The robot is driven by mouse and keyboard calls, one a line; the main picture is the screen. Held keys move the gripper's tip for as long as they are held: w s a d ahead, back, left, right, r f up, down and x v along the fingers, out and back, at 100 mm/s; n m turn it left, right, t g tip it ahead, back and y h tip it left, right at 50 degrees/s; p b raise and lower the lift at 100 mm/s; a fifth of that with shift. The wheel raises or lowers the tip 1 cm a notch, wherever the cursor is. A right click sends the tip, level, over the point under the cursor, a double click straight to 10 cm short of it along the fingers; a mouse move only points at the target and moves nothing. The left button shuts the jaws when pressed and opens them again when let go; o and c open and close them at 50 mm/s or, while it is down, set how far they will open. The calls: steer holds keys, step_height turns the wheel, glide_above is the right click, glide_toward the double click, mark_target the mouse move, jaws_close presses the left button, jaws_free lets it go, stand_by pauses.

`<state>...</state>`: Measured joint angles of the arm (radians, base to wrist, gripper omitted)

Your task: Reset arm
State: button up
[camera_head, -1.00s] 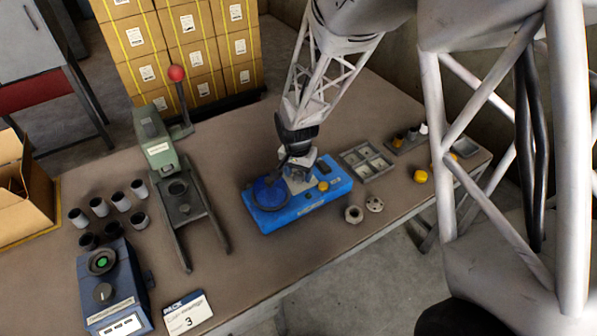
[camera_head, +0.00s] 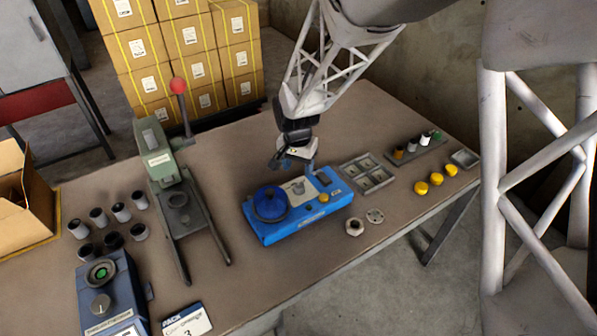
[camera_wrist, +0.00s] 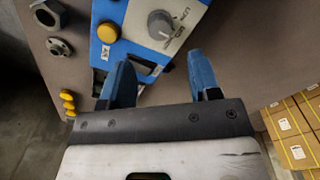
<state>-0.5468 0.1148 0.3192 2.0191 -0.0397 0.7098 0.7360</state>
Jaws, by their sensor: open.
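My gripper (camera_head: 291,162) hangs above the blue machine (camera_head: 286,230) on the table. In the wrist view its two blue fingers (camera_wrist: 160,75) are apart with nothing held between them. The blue machine has a round dark blue part (camera_head: 271,203) on its left and a yellow button (camera_head: 323,198). In the wrist view the machine (camera_wrist: 100,60) lies beyond the fingers, with its yellow button (camera_wrist: 108,32) and a grey knob (camera_wrist: 160,24).
A green lever press (camera_head: 165,165) with a red ball stands left. Several dark cups (camera_head: 122,212) and a dark blue control box (camera_head: 110,290) are nearer. A grey tray (camera_head: 368,173), yellow pieces (camera_head: 436,179) and two metal parts (camera_head: 354,227) lie right. Stacked cartons (camera_head: 190,70) stand behind.

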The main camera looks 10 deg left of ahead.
steer(key=shift+d+r, duration=0.1)
steer(key=shift+r, duration=0.1)
stand_by(0.5)
steer(key=s+d+r+t, duration=0.1)
steer(key=s+d+r, duration=0.3)
steer(key=d+r, duration=0.5)
steer(key=s+d+r, duration=0.5)
steer(key=d+r, duration=0.2)
steer(key=d, duration=0.5)
steer(key=s+d+r, duration=0.2)
steer(key=s+d, duration=0.4)
steer(key=s, duration=0.3)
steer(key=s+d+r+n+t, duration=0.1)
steer(key=s+d+r, duration=0.2)
steer(key=s+d, duration=0.4)
steer(key=shift+s+r+n+t, duration=0.3)
steer(key=shift+s+r, duration=0.05)
steer(key=shift+s, duration=0.55)
